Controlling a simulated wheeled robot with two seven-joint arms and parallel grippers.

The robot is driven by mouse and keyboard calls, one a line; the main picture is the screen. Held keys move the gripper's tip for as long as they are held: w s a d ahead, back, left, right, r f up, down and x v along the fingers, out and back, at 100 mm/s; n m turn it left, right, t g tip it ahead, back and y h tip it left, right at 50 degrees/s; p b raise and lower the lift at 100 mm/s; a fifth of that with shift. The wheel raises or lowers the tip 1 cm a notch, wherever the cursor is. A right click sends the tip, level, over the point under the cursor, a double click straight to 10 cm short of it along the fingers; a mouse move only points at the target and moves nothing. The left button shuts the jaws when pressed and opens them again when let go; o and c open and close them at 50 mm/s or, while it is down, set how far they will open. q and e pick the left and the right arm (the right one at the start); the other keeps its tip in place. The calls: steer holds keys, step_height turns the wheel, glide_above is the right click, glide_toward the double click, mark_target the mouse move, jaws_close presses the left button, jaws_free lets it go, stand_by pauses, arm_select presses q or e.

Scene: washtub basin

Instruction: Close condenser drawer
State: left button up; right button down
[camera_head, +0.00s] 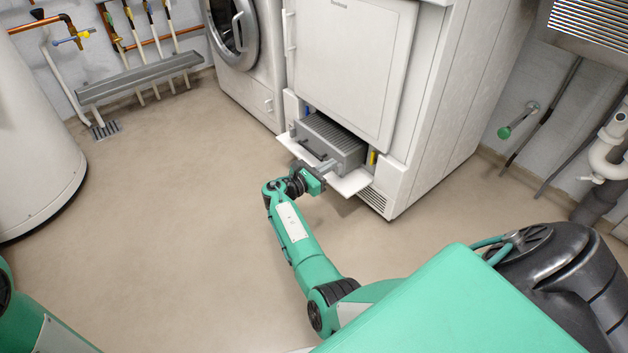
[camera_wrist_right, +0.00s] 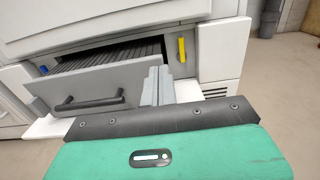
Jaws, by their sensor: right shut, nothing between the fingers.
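The condenser drawer (camera_head: 330,144) is a grey ribbed unit low in the front of the white dryer (camera_head: 352,60). It sticks partly out of its opening, above a white flap (camera_head: 350,182) that is folded down. In the right wrist view the grey drawer front (camera_wrist_right: 95,90) shows a dark handle (camera_wrist_right: 90,101). My right gripper (camera_head: 327,166) is shut and empty at the right part of the drawer front. Its fingers (camera_wrist_right: 157,85) are close to the front, but I cannot tell whether they touch it. My left gripper is out of view.
A yellow lever (camera_wrist_right: 182,49) sits right of the drawer opening and a blue one (camera_wrist_right: 43,69) at its left. A washing machine (camera_head: 240,50) stands left of the dryer. A white tank (camera_head: 35,130) stands at far left. The floor between is clear.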

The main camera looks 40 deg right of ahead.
mark_target(343, 157)
steer(key=shift+w+d+b, duration=0.1)
steer(key=shift+d+b, duration=0.5)
steer(key=shift+d, duration=0.85)
steer(key=shift+d, duration=0.15)
steer(key=d, duration=0.5)
steer(key=d+p, duration=0.1)
steer(key=d, duration=0.2)
steer(key=shift+w+d, duration=0.25)
steer(key=shift+w, duration=0.1)
